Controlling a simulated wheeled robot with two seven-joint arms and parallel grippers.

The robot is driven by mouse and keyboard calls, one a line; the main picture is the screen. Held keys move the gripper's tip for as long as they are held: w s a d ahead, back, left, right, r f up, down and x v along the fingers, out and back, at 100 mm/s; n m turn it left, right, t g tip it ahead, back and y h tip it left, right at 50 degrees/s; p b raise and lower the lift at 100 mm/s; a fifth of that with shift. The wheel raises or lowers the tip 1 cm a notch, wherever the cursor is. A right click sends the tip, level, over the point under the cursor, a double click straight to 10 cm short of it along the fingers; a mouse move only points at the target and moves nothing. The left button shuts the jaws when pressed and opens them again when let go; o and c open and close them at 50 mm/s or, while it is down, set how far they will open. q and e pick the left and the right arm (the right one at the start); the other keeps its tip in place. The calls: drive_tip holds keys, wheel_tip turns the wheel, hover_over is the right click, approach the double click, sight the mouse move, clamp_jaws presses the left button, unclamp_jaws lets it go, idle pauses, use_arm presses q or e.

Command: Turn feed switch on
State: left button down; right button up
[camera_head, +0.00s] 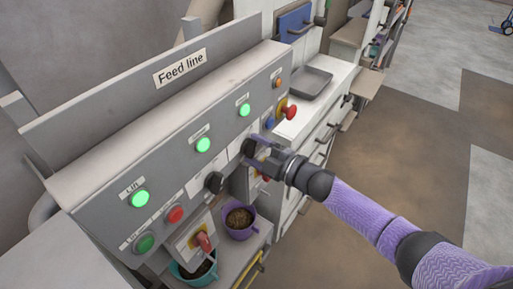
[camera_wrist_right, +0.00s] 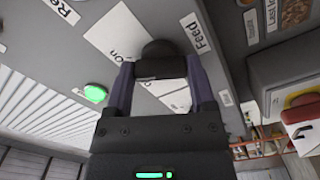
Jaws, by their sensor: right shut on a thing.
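The feed switch is a black rotary knob (camera_wrist_right: 160,49) on the sloped grey panel, beside a white plate marked "Feed" (camera_wrist_right: 201,36) in the right wrist view. My right gripper (camera_wrist_right: 160,72) has one finger on each side of the knob and is shut on it. In the head view, my right gripper (camera_head: 257,153) meets the panel face at this dark knob, which it partly covers. Which way the knob points cannot be told. My left gripper is not in view.
The "Feed line" panel also has a second black knob (camera_head: 214,182), several lit green lamps (camera_head: 203,145), a red button (camera_head: 175,214) and a red mushroom button (camera_head: 290,112). Below are a purple bucket (camera_head: 240,224) and a teal bucket (camera_head: 195,273). Floor at right is open.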

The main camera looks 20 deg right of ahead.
drive_tip(key=shift+m, duration=0.5)
drive_tip(key=o, duration=1.2)
drive_tip(key=v, duration=1)
